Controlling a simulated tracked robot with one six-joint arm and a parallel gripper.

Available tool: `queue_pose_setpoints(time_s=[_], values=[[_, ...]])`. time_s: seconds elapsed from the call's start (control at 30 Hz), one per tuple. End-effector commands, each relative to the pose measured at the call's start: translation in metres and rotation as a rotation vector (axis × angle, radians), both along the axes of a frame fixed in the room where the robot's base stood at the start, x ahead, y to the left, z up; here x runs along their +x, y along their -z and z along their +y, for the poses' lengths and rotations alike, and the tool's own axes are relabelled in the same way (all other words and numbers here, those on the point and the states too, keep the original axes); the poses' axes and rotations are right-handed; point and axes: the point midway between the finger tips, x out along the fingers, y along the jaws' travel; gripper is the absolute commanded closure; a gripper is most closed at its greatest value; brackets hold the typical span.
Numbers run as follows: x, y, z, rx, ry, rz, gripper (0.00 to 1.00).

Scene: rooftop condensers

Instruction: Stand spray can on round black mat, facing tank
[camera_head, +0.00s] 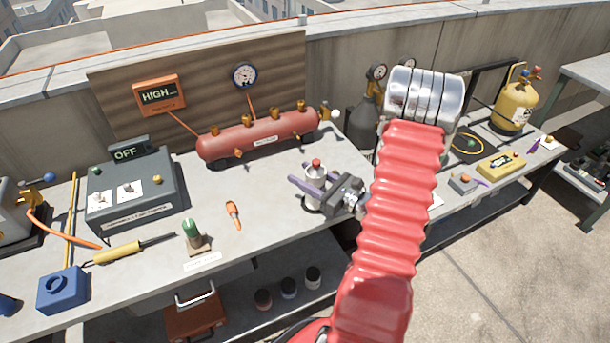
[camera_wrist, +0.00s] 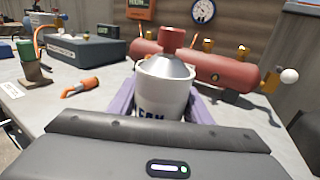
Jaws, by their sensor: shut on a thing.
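My gripper (camera_head: 308,188) is shut on the spray can, with its purple fingers on either side. The spray can (camera_head: 316,165) is white with a silver shoulder and a red cap, and looks upright over the bench. In the wrist view the spray can (camera_wrist: 165,88) shows dark lettering towards my camera, partly hidden by my gripper. The red tank (camera_head: 258,138) lies behind it. A dark rim (camera_head: 306,208) shows at the can's base; I cannot tell whether it is the round black mat or whether the can touches it.
A yellow cylinder (camera_head: 514,106) and yellow meter (camera_head: 501,165) are on the right. The bench (camera_head: 265,195) is clear between the screwdriver and can.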

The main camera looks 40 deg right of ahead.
Motion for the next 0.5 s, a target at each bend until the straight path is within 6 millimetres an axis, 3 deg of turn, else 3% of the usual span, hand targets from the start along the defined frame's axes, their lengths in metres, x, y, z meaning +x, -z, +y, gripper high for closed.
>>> queue_pose_setpoints(time_s=[0.27,0.3,0.5], values=[[0.0001,0.0013,-0.0002,0.000,0.000,-0.001,0.88],[0.0000,0.0016,-0.0001,0.000,0.000,0.000,0.53],[-0.0001,0.0014,-0.0002,0.000,0.000,0.000,0.39]])
